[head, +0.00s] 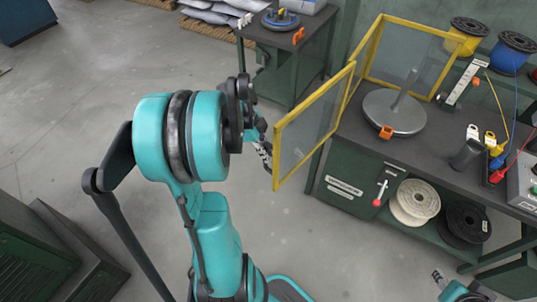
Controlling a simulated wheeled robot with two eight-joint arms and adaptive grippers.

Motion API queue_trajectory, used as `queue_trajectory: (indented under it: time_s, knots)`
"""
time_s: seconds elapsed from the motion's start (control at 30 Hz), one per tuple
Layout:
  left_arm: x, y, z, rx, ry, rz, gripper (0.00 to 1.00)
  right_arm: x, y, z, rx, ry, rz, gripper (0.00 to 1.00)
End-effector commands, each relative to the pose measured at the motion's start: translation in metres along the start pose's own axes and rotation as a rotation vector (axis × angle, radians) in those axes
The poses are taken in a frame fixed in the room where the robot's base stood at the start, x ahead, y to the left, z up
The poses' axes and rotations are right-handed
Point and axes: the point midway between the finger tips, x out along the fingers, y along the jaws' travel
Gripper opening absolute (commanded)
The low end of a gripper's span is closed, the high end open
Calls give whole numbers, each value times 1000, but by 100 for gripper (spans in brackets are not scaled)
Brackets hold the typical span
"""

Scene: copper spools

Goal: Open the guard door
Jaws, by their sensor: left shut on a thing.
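The guard door (312,125) is a clear panel in a yellow frame. It stands swung outward from the yellow guard frame (372,45) on the bench, jutting past the bench's left front corner. My left gripper (265,153) is at the door's near free edge and shut on it; the exact grip point is partly hidden by my arm. Behind the door, a grey round turntable (392,112) with an upright spindle stands on the bench, with an orange clip at its front rim. Part of my right arm's end (450,288) shows at the bottom right; its fingers are unclear.
The dark bench (450,160) carries wire spools, tools and a grey box at right. White and black spools (415,201) sit on its lower shelf. A smaller bench (290,45) stands behind. Open concrete floor (60,110) lies left; dark green crates stand lower left.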

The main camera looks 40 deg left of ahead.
Motion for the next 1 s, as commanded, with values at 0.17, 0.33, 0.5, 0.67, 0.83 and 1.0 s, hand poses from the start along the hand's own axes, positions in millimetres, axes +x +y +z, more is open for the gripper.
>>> queue_trajectory:
  time_s: [0.17, 0.33, 0.5, 0.67, 0.83, 1.0]
  knots:
    - [0, 3, 3, -5, -7, 6, 0, 0, 0, 0, 0, 0, 0, 40]
    - [0, 3, 2, -5, -6, 6, 34, 0, 0, 0, 0, 0, 0, 40]
    - [0, 2, 2, -3, -4, 3, 34, 0, 0, 0, 0, 0, 0, 40]
    - [-2, 1, 1, -2, -3, 2, 34, 0, 0, 0, 0, 0, 0, 40]
    - [-21, 1, 1, -4, -3, 1, 34, 0, 0, 0, 0, 0, 0, 40]
    - [-58, 2, 2, -5, -3, 0, 34, 0, 0, 0, 0, 0, 0, 40]
